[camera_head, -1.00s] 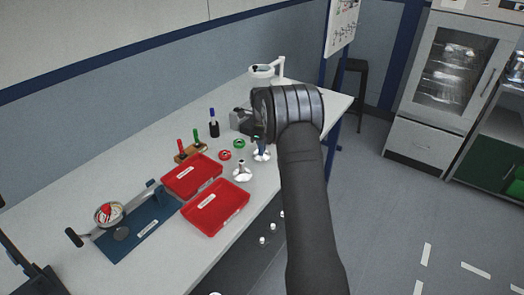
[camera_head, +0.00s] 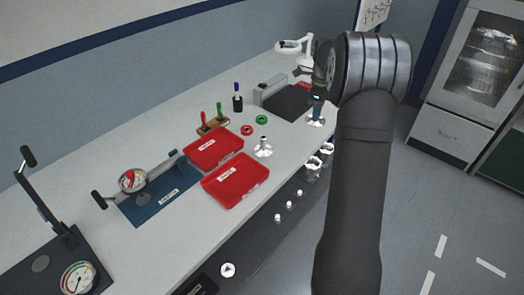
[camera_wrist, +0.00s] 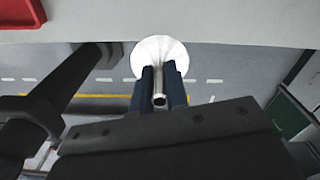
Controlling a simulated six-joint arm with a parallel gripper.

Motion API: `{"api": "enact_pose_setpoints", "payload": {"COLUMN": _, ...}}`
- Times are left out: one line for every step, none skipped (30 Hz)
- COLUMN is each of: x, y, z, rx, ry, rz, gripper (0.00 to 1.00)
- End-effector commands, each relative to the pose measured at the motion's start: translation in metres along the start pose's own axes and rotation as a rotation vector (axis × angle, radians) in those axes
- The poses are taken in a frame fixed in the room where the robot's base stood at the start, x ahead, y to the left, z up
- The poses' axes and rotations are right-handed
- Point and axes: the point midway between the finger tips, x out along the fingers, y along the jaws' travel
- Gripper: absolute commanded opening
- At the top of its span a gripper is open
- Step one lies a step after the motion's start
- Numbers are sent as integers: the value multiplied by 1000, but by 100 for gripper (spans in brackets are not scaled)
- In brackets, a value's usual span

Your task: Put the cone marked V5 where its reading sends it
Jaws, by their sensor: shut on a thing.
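My gripper (camera_head: 317,104) is shut on a silver cone (camera_head: 316,121), at the right side of the bench near its front edge. In the wrist view the dark blue fingers (camera_wrist: 160,88) grip the cone's narrow stem, and its wide pale flange (camera_wrist: 160,50) faces away from the camera. There the flange overlaps the bench edge, with floor seen beyond. A second silver cone (camera_head: 263,149) stands on the bench to the left. No V5 mark is legible on either cone. One gauge (camera_head: 132,180) sits on a blue mat (camera_head: 165,207); another gauge (camera_head: 77,278) is at the lower left.
Two labelled red trays, one behind (camera_head: 213,148) and one in front (camera_head: 236,181), lie left of the second cone. A red ring (camera_head: 247,130), a green ring (camera_head: 262,119) and a dark flat-topped device (camera_head: 290,101) are behind. White-rimmed round things (camera_head: 313,164) show along the front edge.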

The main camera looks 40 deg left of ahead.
Motion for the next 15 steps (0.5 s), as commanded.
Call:
{"api": "enact_pose_setpoints", "payload": {"x": -2, "y": 7, "z": 5, "rx": -2, "ry": 0, "rz": 0, "gripper": 0}}
{"api": "enact_pose_setpoints", "payload": {"x": -3, "y": 12, "z": 8, "rx": -2, "ry": 0, "rz": 0, "gripper": 0}}
{"api": "enact_pose_setpoints", "payload": {"x": -5, "y": 21, "z": 12, "rx": 1, "ry": 0, "rz": 0, "gripper": 0}}
{"api": "enact_pose_setpoints", "payload": {"x": -6, "y": 30, "z": 16, "rx": 1, "ry": 0, "rz": 0, "gripper": 0}}
{"api": "enact_pose_setpoints", "payload": {"x": -7, "y": 39, "z": 21, "rx": 3, "ry": -1, "rz": -1, "gripper": 0}}
{"api": "enact_pose_setpoints", "payload": {"x": -9, "y": 53, "z": 27, "rx": 6, "ry": 0, "rz": 0, "gripper": 0}}
{"api": "enact_pose_setpoints", "payload": {"x": -10, "y": 65, "z": 32, "rx": 9, "ry": 0, "rz": 0, "gripper": 0}}
{"api": "enact_pose_setpoints", "payload": {"x": -11, "y": 76, "z": 36, "rx": 11, "ry": -1, "rz": -1, "gripper": 0}}
{"api": "enact_pose_setpoints", "payload": {"x": -12, "y": 93, "z": 41, "rx": 16, "ry": -1, "rz": -1, "gripper": 0}}
{"api": "enact_pose_setpoints", "payload": {"x": -12, "y": 105, "z": 44, "rx": 19, "ry": 0, "rz": -1, "gripper": 0}}
{"api": "enact_pose_setpoints", "payload": {"x": -13, "y": 117, "z": 48, "rx": 21, "ry": -1, "rz": -1, "gripper": 0}}
{"api": "enact_pose_setpoints", "payload": {"x": -13, "y": 134, "z": 51, "rx": 27, "ry": 0, "rz": 0, "gripper": 0}}
{"api": "enact_pose_setpoints", "payload": {"x": -13, "y": 145, "z": 53, "rx": 29, "ry": -1, "rz": -1, "gripper": 0}}
{"api": "enact_pose_setpoints", "payload": {"x": -12, "y": 156, "z": 54, "rx": 33, "ry": 0, "rz": -1, "gripper": 0}}
{"api": "enact_pose_setpoints", "payload": {"x": -12, "y": 170, "z": 56, "rx": 37, "ry": 0, "rz": 0, "gripper": 0}}
